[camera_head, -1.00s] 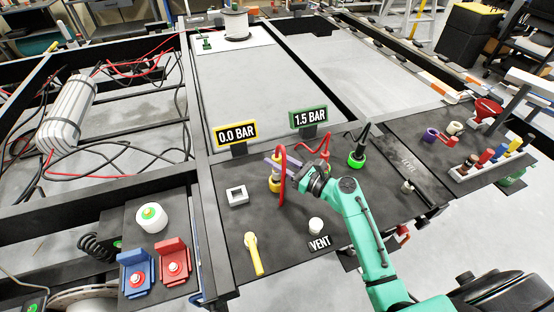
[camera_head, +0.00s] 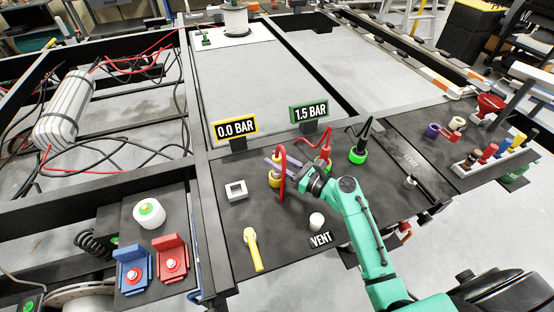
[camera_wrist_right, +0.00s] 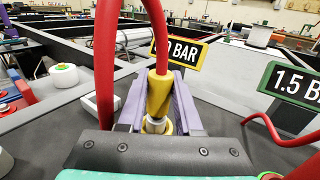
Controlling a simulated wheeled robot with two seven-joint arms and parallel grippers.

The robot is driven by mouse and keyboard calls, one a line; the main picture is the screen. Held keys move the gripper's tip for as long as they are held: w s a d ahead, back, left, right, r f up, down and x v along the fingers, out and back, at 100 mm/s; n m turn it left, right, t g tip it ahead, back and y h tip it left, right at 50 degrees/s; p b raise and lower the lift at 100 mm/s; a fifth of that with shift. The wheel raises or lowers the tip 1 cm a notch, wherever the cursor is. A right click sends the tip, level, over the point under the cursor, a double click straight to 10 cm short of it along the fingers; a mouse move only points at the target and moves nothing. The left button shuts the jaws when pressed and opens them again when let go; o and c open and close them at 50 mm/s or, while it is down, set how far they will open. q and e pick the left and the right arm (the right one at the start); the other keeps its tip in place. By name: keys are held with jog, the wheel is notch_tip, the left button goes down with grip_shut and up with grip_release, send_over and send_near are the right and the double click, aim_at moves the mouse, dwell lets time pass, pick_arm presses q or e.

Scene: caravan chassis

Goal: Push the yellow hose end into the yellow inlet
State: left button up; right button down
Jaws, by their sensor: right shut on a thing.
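The yellow hose end (camera_wrist_right: 160,92) is on a red hose (camera_wrist_right: 106,60) and stands nearly upright between the purple fingers of my right gripper (camera_wrist_right: 158,100). In the head view the right gripper (camera_head: 275,165) reaches in from the right and is shut on the hose end. The yellow inlet (camera_wrist_right: 168,130) shows as a yellow ring just below the hose end, with a silvery metal part (camera_wrist_right: 153,125) between them. The fingers and gripper body partly hide the inlet, so the depth of the fit cannot be told. My left gripper is out of view.
A yellow-framed 0.0 BAR sign (camera_head: 236,127) and a green-framed 1.5 BAR sign (camera_head: 310,113) stand behind. A red fitting (camera_head: 324,163) and a green fitting (camera_head: 357,155) stand to the right. A yellow lever (camera_head: 252,248) and white VENT knob (camera_head: 317,220) are in front.

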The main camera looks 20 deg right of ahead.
jog(key=shift+f+b, duration=0.6)
jog(key=shift+f, duration=0.2)
jog(key=c, duration=0.5)
grip_release()
jog(key=shift+s+d, duration=0.1)
jog(key=b+v, duration=0.2)
jog(key=v, duration=1.2)
jog(key=shift+s+d, duration=0.1)
jog(key=shift+s, duration=0.05)
